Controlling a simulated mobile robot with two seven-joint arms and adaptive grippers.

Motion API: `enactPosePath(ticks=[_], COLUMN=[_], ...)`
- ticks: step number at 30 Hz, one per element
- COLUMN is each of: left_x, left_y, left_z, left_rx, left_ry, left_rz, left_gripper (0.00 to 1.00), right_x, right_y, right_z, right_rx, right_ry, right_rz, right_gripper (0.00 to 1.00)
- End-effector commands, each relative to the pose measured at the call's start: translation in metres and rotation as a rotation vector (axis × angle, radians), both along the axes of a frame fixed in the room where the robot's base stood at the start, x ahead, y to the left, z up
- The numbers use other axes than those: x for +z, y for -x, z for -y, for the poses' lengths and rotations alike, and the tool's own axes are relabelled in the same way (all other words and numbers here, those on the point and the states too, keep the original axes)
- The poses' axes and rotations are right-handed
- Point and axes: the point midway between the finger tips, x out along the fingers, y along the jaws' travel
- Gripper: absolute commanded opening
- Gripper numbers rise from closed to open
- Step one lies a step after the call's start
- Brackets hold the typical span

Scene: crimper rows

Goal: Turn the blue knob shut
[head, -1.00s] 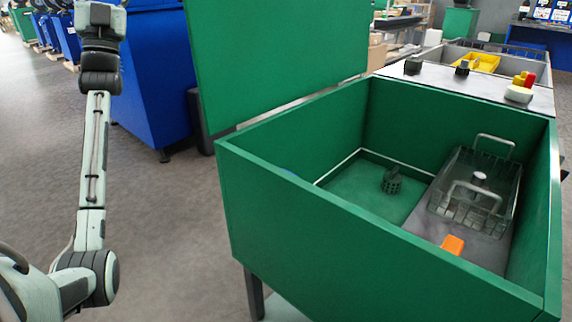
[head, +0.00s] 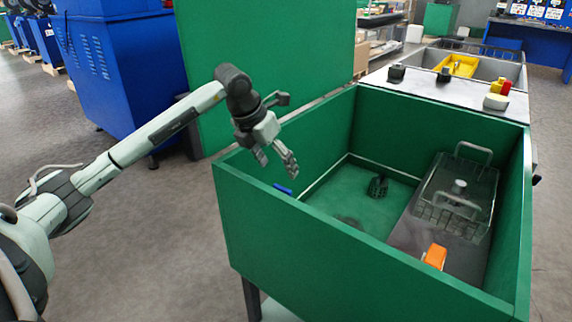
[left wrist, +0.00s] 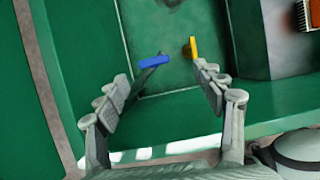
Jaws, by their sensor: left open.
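The blue knob (head: 283,189) is a short blue bar just inside the near-left wall of the green bin. In the left wrist view the blue knob (left wrist: 154,62) shows beyond the fingers, nearer the left fingertip. My left gripper (head: 277,162) is open and empty, above the bin's left side and apart from the knob. It also shows in the left wrist view (left wrist: 165,85) with its fingers spread. My right gripper is not in view.
The green bin (head: 330,228) has high walls and a raised green lid (head: 270,70). Inside are a wire basket (head: 455,205), an orange thing (head: 434,257) and a dark strainer (head: 377,187). A yellow handle (left wrist: 193,47) is right of the knob in the left wrist view.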

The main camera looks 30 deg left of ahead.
Motion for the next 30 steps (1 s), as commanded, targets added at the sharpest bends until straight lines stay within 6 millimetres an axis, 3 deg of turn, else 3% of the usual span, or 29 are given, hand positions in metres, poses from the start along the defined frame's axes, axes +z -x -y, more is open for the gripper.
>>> enactPosePath(ticks=[3, 18, 28, 30], left_x=[-0.014, -0.077, -0.082, -0.082], left_y=[0.002, -0.024, -0.026, -0.026], left_z=[-0.009, -0.007, -0.007, -0.007], left_rx=[0.02, 0.019, 0.018, 0.018], left_ry=[-0.054, -0.054, -0.057, -0.057], left_rz=[-0.021, -0.019, -0.018, -0.018], left_gripper=[0.69, 0.69, 0.69, 0.63], right_x=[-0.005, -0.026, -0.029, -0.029], right_y=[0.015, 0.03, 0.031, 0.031], right_z=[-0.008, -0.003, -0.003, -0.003], right_rx=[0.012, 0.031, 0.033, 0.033], right_ry=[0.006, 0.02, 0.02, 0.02], right_rz=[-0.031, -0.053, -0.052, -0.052], right_gripper=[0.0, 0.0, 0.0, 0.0])
